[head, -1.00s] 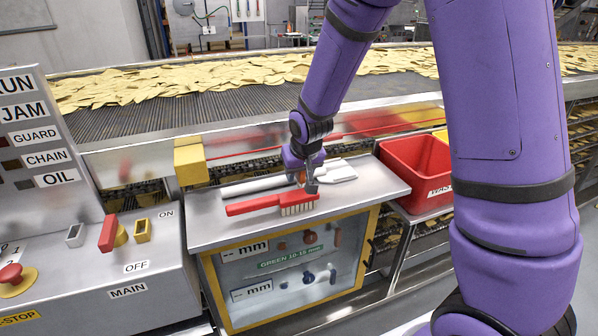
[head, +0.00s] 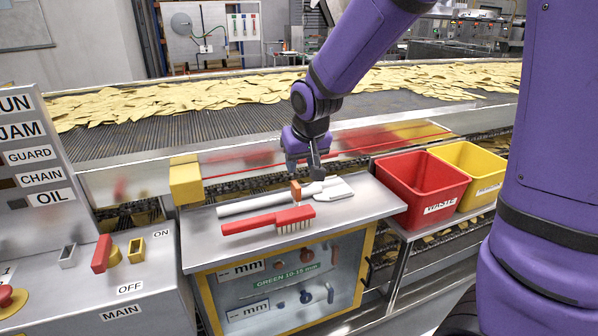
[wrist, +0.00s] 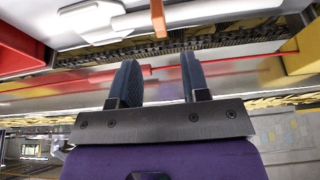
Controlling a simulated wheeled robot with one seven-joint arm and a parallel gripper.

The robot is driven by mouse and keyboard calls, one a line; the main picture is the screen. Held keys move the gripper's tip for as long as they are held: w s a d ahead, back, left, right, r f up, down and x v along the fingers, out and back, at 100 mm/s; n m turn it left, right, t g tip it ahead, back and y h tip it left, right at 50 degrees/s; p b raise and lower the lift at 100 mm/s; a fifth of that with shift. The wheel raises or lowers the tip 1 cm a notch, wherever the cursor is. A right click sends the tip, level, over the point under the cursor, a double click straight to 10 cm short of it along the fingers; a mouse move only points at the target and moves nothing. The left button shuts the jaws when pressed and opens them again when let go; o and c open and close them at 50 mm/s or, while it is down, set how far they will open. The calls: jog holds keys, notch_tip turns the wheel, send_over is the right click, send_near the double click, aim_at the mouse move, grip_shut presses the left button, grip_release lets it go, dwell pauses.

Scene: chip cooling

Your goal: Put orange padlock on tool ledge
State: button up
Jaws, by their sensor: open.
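The orange padlock (head: 296,190) stands upright on the tool ledge (head: 365,209), a grey metal top. It is between the red brush (head: 268,220) and the white scraper (head: 255,205); I cannot tell whether it touches either. My gripper (head: 304,170) is open and empty, above and behind the padlock. In the wrist view the padlock (wrist: 158,18) shows at the top edge, beyond my two parted fingertips (wrist: 158,62) and apart from them.
A red bin (head: 425,185) and a yellow bin (head: 475,172) stand right of the ledge. A yellow block (head: 186,182) is at its back left. A control panel (head: 125,270) is at left. The chip conveyor (head: 190,118) runs behind. The ledge's right front is bare.

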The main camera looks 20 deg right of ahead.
jog(key=s+d+r, duration=0.2)
jog(key=s+r, duration=0.2)
jog(key=s, duration=0.4)
jog(key=s+d+r, duration=0.2)
jog(key=s+r, duration=0.3)
jog(key=s, duration=0.4)
jog(key=s+d+r, duration=0.2)
jog(key=s+r, duration=0.2)
jog(key=s, duration=0.4)
jog(key=shift+s+r+t, duration=0.25)
jog(key=shift+s+t, duration=0.05)
jog(key=shift+s, duration=0.1)
jog(key=shift+d, duration=0.1)
